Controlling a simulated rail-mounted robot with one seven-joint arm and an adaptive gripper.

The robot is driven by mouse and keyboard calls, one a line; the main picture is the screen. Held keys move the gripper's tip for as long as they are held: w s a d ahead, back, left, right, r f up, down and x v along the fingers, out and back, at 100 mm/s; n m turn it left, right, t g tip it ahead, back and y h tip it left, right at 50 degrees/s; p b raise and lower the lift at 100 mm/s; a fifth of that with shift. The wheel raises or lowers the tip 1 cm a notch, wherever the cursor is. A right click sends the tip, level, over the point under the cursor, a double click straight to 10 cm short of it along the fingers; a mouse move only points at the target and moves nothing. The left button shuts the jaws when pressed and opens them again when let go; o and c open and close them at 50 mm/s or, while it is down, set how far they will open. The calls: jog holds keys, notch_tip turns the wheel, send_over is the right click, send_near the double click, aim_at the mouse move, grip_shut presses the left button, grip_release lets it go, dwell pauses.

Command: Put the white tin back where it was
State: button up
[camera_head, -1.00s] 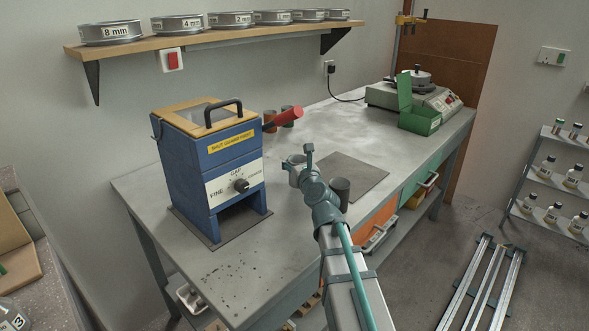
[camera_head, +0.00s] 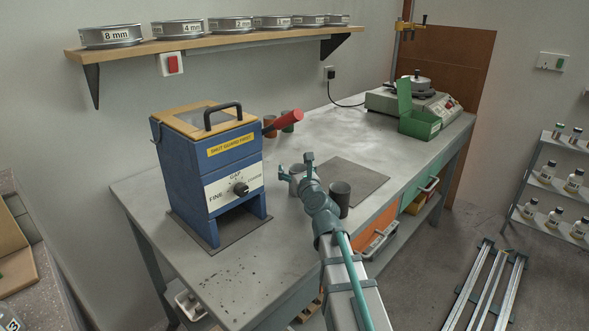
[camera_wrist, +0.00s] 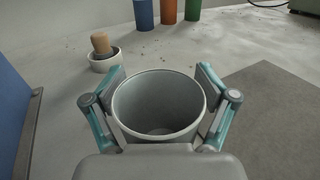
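The white tin (camera_head: 296,174) is open-topped and stands upright between the fingers of my gripper (camera_head: 296,165), over the bench left of the grey mat. In the wrist view the empty inside of the white tin (camera_wrist: 158,108) faces me, and the finger pads of my gripper (camera_wrist: 160,84) lie against its rim on both sides. Its base is hidden, so I cannot tell whether it touches the bench. A dark grey tin (camera_head: 340,197) stands on the bench just right of my wrist.
A blue machine (camera_head: 210,170) stands left, its red-handled lever (camera_head: 285,122) reaching right. Orange (camera_wrist: 168,11), green (camera_wrist: 194,9) and blue (camera_wrist: 143,14) tins stand behind. A white mortar (camera_wrist: 104,62) holds a pestle. The grey mat (camera_head: 352,180) has free space.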

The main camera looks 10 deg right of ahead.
jog(key=shift+r, duration=0.15)
jog(key=s, duration=0.5)
jog(key=s+p, duration=0.1)
jog(key=s, duration=0.1)
jog(key=shift+s+d, duration=0.3)
jog(key=shift+d, duration=0.1)
jog(key=shift+w, duration=0.1)
